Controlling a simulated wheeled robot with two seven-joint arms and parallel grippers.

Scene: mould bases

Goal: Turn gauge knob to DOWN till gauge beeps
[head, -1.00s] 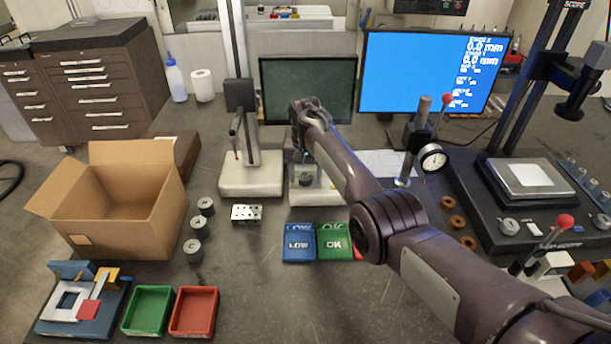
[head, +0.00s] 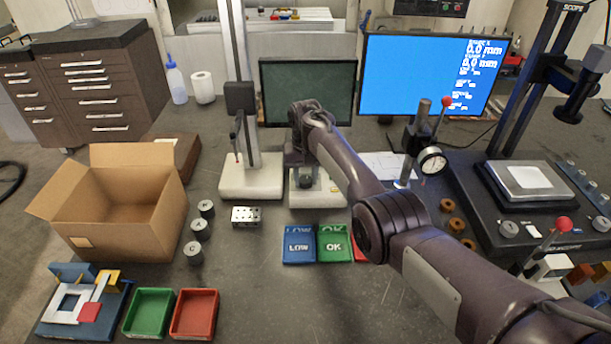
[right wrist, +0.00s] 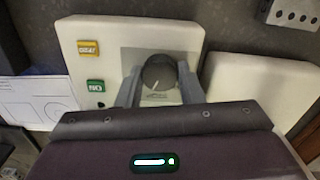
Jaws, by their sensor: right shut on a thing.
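The gauge is a cream box (head: 318,199) in front of the dark screen in the head view. In the right wrist view the same cream box (right wrist: 185,35) bears a round dark knob (right wrist: 158,75) with a pale pointer mark on a grey plate. My right gripper (right wrist: 160,88) has one finger on each side of this knob and is shut on it. In the head view my right gripper (head: 304,178) is over the box and partly hides it. The label beside the knob is too small to read. My left gripper is not in view.
A cream stand base (head: 250,178) stands close to the left of the gauge. Blue LOW (head: 299,245) and green OK (head: 334,243) trays lie in front. A dial indicator (head: 432,160) stands to the right. An open cardboard box (head: 120,220) is at the left.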

